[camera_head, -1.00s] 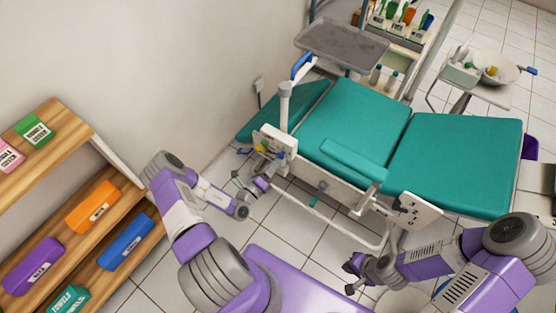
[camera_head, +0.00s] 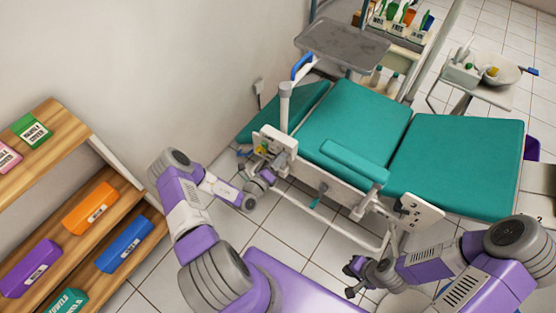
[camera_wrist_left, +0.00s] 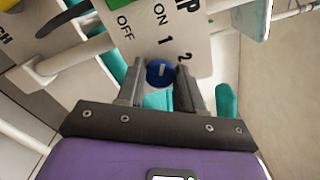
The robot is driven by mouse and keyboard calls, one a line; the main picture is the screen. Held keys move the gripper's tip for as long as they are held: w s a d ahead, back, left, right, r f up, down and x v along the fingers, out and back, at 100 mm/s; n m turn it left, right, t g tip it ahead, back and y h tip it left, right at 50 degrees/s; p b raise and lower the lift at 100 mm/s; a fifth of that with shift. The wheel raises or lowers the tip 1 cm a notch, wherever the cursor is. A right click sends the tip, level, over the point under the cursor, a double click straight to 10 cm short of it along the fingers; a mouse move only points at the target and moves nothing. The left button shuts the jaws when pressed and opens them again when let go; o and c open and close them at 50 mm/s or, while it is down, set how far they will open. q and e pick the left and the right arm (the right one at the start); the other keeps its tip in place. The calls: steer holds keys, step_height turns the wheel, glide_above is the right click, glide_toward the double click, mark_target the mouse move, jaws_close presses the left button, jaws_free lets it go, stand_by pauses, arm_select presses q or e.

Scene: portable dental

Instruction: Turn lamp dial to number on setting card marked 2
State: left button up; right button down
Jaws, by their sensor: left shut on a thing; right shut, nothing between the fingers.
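In the left wrist view, a round blue dial (camera_wrist_left: 160,72) with a short white pointer mark sits at the lower edge of a white lamp panel (camera_wrist_left: 150,32). My left gripper (camera_wrist_left: 160,84) is shut on the dial, one finger on each side. In the head view, my left gripper (camera_head: 256,168) is at the panel at the chair's near left side; the dial is too small to make out there. My right gripper (camera_head: 354,278) is shut and empty, low near the chair's foot end. A white card marked 2 (camera_head: 538,205) shows at the right edge.
The green dental chair (camera_head: 355,120) fills the middle, with a grey tray (camera_head: 342,44) behind it. A white panel with dark marks (camera_head: 420,212) is on the chair's near side. A wooden shelf (camera_head: 70,150) with coloured boxes stands at the left. Tiled floor lies between.

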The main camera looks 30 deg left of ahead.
arm_select(q)
steer(key=shift+r+m+p, duration=0.15)
steer(key=shift+m+p, duration=1.05)
steer(key=shift+p, duration=0.1)
steer(key=m+p, duration=1.1)
steer(key=m, duration=1)
steer(key=shift+f+m, duration=0.2)
steer(key=shift+m, duration=0.1)
steer(key=o, duration=1)
steer(key=shift+s, duration=0.1)
